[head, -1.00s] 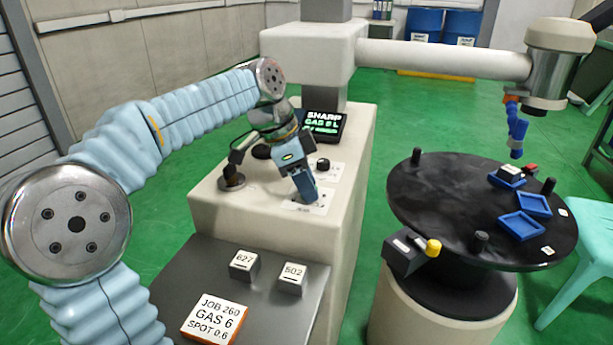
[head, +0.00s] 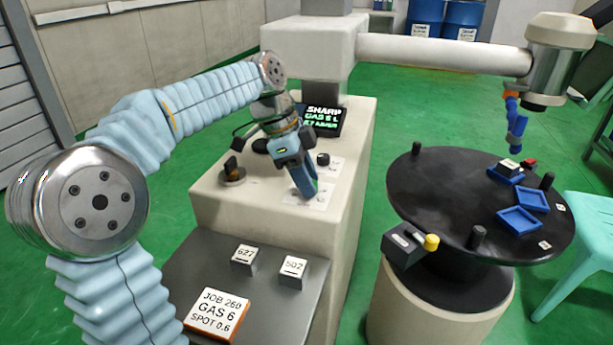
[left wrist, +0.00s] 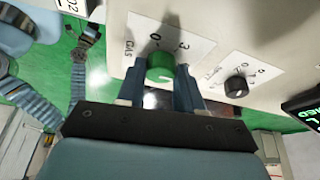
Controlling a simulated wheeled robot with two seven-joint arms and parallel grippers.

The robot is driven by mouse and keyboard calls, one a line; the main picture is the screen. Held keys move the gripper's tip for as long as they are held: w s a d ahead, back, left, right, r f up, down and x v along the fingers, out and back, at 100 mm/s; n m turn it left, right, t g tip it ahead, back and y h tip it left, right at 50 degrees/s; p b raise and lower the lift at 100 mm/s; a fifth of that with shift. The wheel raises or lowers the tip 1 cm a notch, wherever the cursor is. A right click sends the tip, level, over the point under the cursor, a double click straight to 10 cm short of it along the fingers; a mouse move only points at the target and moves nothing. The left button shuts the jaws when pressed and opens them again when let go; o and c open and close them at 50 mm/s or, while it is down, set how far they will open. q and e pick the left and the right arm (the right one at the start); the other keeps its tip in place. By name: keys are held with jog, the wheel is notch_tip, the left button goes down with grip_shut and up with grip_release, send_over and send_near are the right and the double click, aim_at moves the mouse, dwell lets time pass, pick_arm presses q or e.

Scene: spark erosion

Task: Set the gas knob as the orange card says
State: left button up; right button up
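The orange-edged card (head: 215,313) lies on the grey shelf in the head view and reads JOB 260, GAS 6, SPOT 0.6. The green gas knob (left wrist: 160,68) shows in the left wrist view on a white plate marked GAS, with 0 and 3 legible; its pointer's exact setting is unclear. My left gripper (head: 305,190) points down at the beige cabinet top. In the left wrist view its blue fingers (left wrist: 160,75) lie on both sides of the knob with no clear gap, shut on it. In the head view the gripper hides the knob. My right gripper is out of view.
A black knob (left wrist: 237,86) sits on a neighbouring plate. A screen (head: 322,120) reads SHARP, GAS 6 L and a blurred line. Blocks 627 (head: 244,257) and 502 (head: 293,271) stand on the grey shelf (head: 270,310). A black round table (head: 430,200) with blue trays stands right.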

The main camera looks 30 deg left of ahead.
pick_arm(q)
jog(key=o, duration=0.4)
jog(key=p+v, duration=0.1)
jog(key=v, duration=1.2)
jog(key=shift+a+r, duration=0.25)
jog(key=shift+r, duration=0.1)
jog(key=shift+s, duration=0.1)
